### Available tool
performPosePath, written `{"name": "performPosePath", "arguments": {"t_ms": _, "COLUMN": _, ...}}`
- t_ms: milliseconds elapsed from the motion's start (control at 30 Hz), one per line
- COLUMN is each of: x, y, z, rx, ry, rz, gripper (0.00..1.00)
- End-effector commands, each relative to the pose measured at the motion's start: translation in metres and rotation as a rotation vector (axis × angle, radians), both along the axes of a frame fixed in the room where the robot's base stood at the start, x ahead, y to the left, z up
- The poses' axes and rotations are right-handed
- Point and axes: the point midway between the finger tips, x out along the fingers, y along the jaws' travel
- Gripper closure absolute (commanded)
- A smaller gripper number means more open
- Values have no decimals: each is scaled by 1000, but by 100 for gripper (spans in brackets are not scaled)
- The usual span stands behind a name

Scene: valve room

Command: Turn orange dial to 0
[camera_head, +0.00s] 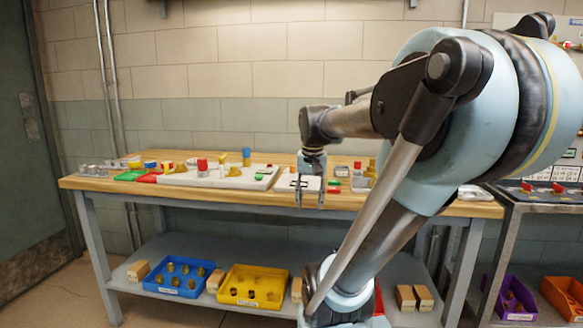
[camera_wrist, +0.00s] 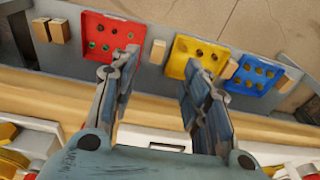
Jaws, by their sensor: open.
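My gripper (camera_head: 309,196) hangs fingers-down at the front edge of the wooden workbench (camera_head: 235,196), in front of a white panel (camera_head: 285,182). In the wrist view its two fingers (camera_wrist: 158,82) are spread apart with nothing between them. I cannot pick out an orange dial for certain in the head view, nor read any scale. A rounded yellow-orange part (camera_wrist: 12,162) shows at the lower left of the wrist view, cut off by the frame; I cannot tell whether it is the dial.
On the bench, a long white board (camera_head: 225,178) carries a red cylinder (camera_head: 202,166). The lower shelf holds a blue bin (camera_head: 178,279), a yellow bin (camera_head: 253,287) and wooden blocks (camera_head: 405,297). My arm hides part of the bench's right side.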

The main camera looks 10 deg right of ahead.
Motion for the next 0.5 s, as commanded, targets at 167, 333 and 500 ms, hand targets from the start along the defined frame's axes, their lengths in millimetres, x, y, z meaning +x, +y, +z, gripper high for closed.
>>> {"name": "performPosePath", "arguments": {"t_ms": 167, "x": 55, "y": 0, "z": 52, "rx": 14, "ry": 22, "rz": -111, "gripper": 57}}
{"name": "performPosePath", "arguments": {"t_ms": 333, "x": 106, "y": 0, "z": 93, "rx": 26, "ry": 43, "rz": -220, "gripper": 57}}
{"name": "performPosePath", "arguments": {"t_ms": 500, "x": 158, "y": 0, "z": 127, "rx": 34, "ry": 65, "rz": -327, "gripper": 57}}
